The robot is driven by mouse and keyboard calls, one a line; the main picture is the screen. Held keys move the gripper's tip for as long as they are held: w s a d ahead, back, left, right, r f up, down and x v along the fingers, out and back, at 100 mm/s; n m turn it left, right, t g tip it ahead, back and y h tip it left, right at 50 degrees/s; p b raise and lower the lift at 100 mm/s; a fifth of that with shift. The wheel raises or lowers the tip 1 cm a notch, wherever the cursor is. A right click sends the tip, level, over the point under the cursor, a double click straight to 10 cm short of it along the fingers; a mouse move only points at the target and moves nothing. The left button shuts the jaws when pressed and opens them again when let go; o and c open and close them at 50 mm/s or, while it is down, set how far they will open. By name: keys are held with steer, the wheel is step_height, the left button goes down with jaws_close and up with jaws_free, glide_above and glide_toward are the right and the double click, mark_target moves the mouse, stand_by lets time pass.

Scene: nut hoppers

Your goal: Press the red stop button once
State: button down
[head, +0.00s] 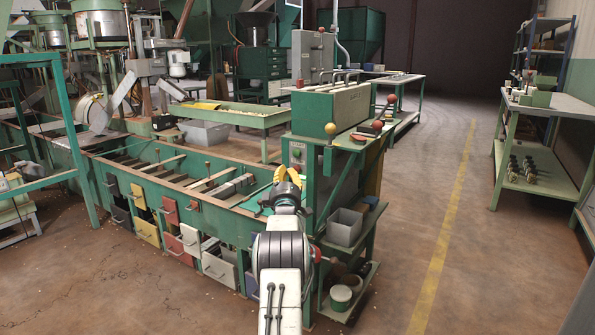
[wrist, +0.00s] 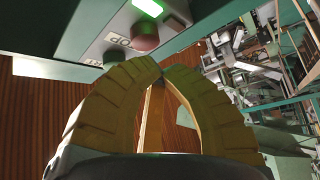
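The red stop button (wrist: 145,35) shows in the wrist view as a dull red dome on a grey panel (wrist: 95,40), with a label plate beside it. A lit green indicator (wrist: 148,7) is just beyond it. In the head view the small control panel (head: 298,153) is on the end of the green machine, and I cannot make out the red button there. My gripper (head: 287,172) has yellow ribbed fingers just in front of and below the panel. In the wrist view its fingertips (wrist: 162,68) meet with nothing between them, close to the button; I see no clear contact.
A grey bin (head: 344,227) sits on a shelf at right. The floor by the yellow line (head: 447,225) is clear.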

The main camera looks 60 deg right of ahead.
steer(key=shift+d, duration=0.95)
stand_by(2.3)
steer(key=shift+a, duration=0.9)
stand_by(0.8)
